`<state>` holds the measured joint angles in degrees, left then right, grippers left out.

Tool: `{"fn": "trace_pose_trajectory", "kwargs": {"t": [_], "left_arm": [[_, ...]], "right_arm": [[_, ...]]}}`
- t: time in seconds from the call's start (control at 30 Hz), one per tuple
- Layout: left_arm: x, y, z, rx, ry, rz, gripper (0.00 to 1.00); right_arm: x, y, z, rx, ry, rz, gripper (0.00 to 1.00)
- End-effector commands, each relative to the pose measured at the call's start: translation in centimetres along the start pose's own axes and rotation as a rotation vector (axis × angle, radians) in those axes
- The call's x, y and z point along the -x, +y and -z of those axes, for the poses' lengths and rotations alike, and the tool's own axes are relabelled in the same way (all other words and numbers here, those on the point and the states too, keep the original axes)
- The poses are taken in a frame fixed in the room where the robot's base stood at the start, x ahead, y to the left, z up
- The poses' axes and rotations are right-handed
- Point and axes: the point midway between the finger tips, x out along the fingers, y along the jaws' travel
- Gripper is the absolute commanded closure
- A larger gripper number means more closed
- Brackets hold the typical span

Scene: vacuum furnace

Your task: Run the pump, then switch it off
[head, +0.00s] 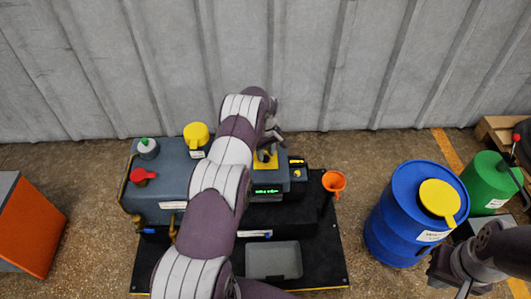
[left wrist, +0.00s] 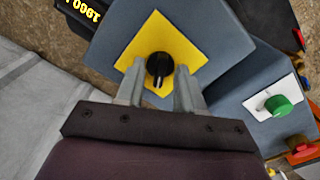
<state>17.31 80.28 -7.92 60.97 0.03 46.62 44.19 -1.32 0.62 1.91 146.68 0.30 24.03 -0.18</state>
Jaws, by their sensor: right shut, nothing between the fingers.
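The pump unit (head: 172,180) is a blue-grey block on a black base, left of centre in the head view. Its black rotary knob (left wrist: 159,64) sits on a yellow plate (left wrist: 190,45), which also shows in the head view (head: 265,163). The knob has a pale mark pointing toward my gripper in the wrist view. My left gripper (left wrist: 160,72) is open, its fingertips on either side of the knob; contact cannot be told. In the head view it (head: 272,140) is over the plate, partly hidden by my arm. My right gripper (head: 462,288) is shut and empty at the lower right.
A green-lit display (head: 266,191) is beside the plate. A green knob (left wrist: 279,105), red handle (head: 142,175) and yellow cap (head: 196,135) are on the unit. A corrugated wall (head: 300,60) is behind.

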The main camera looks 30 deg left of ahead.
Motion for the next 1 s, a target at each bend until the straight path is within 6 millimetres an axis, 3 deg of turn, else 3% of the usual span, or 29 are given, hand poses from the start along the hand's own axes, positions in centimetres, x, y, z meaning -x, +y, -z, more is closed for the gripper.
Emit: {"fn": "trace_pose_trajectory", "kwargs": {"t": [0.1, 0.23, 0.67, 1.0], "left_arm": [[0.04, 0.0, 0.0, 0.0, 0.0, 0.0, 0.63], [0.04, 0.0, -0.01, 0.0, 0.0, 0.0, 1.0], [-0.02, -0.01, -0.03, -0.051, -0.001, 0.001, 1.0], [-0.03, 0.0, -0.01, -0.299, -0.001, 0.001, 1.0]], "right_arm": [[0.02, 0.0, 0.0, 0.0, 0.0, 0.0, 1.0], [0.02, 0.0, 0.0, 0.0, 0.0, 0.0, 1.0], [-0.13, 0.0, -0.02, 0.0, 0.0, 0.0, 1.0], [-0.65, 0.0, -0.08, 0.0, 0.0, 0.0, 1.0]]}}
